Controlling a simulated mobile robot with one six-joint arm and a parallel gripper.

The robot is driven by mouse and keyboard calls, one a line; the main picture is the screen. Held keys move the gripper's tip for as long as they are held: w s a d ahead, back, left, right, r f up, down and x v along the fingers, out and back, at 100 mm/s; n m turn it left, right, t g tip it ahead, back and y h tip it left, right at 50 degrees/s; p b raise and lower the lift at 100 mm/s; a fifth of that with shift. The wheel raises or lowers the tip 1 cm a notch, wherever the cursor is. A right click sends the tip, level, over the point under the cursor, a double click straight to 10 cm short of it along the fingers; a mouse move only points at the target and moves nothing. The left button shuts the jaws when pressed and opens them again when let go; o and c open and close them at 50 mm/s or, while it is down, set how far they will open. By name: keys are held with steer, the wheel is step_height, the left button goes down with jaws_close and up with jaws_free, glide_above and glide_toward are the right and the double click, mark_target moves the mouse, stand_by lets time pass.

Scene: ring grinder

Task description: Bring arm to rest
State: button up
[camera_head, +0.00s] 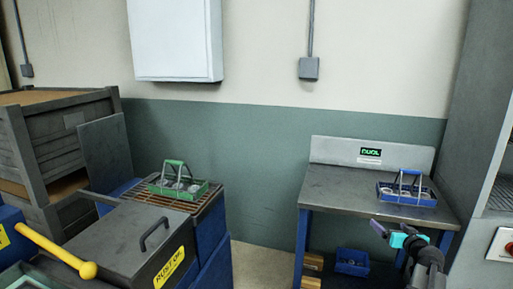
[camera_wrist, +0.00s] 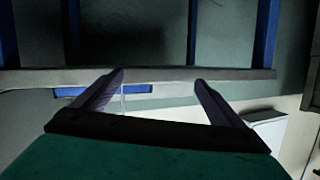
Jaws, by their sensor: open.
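My gripper (camera_head: 378,228) shows at the lower right of the head view, in front of the table (camera_head: 335,187). In the wrist view my gripper (camera_wrist: 159,77) has its two dark fingers spread apart, with nothing between them. A pale horizontal edge and blue uprights lie beyond the fingertips in that view. The arm reaches up from the bottom edge of the head view; most of it is out of frame.
A blue carrier (camera_head: 424,200) with ring-like parts stands on the table. A green carrier (camera_head: 202,190) stands on a slatted surface at the left. A blue bin (camera_head: 352,262) is under the table. A yellow-ended lever (camera_head: 55,252) juts out at lower left. A grey cabinet (camera_head: 470,120) stands right.

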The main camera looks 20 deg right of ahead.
steer(key=w+a+f+n+g+y, duration=0.1)
steer(key=w+a+f+y, duration=0.35)
steer(key=a+f, duration=0.65)
steer(key=s+a+f+n+g+y, duration=0.1)
steer(key=a+f+g+y, duration=0.1)
steer(key=a+f, duration=0.65)
steer(key=s+a+f+g+y, duration=0.1)
steer(key=a+f+g, duration=0.35)
steer(key=a, duration=0.75)
steer(key=s+a+f+n+g+y, duration=0.1)
steer(key=a+f+y, duration=0.1)
steer(key=a+f, duration=0.7)
steer(key=s+a+f+n+g, duration=0.1)
steer(key=s+a+f+g, duration=0.2)
steer(key=s+a+f, duration=0.35)
steer(key=s+a+f+g, duration=0.3)
steer(key=s+a, duration=0.5)
steer(key=a, duration=0.1)
steer(key=s+a+f+g+h, duration=0.1)
steer(key=s+f+g+h, duration=0.1)
steer(key=s, duration=0.6)
steer(key=s+a+f+n+g+h, duration=0.1)
steer(key=s+a+f+g+h, duration=0.1)
steer(key=s, duration=0.6)
steer(key=shift+s+a+f+g+p, duration=0.15)
steer(key=shift+s+a+g+p, duration=0.05)
steer(key=shift+s+g+p, duration=0.2)
